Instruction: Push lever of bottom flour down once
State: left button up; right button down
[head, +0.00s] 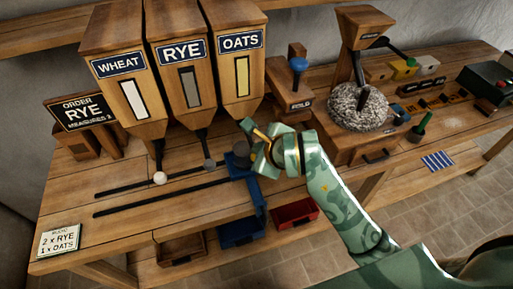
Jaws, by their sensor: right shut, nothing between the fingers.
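The card (59,241) at the front left lists 2 x RYE above 1 x OATS. The OATS hopper (226,75) stands right of the RYE hopper (183,73) and the WHEAT hopper (118,73). The wheat lever has a white knob (160,178) and the rye lever a grey knob (210,164). My right gripper (254,138) is shut and empty just below and right of the oats spout. It hides the oats lever, so contact cannot be told. My left gripper is not in view.
A dark cylinder (238,156) and a blue holder (243,175) sit beside my right gripper, near two dark rails. An order board (83,112) stands left. A millstone (358,108) is at right. Blue and red trays (296,213) hang in front.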

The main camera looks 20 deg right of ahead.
jog(key=shift+f+b, duration=1.15)
jog(key=shift+f, duration=0.35)
dwell(0.9)
jog(key=shift+r, duration=0.15)
dwell(0.5)
jog(key=shift+r+p, duration=2.7)
jog(key=shift+r, duration=0.2)
notch_tip(320, 180, up, 5)
jog(key=p, duration=0.4)
jog(key=shift+p, duration=0.3)
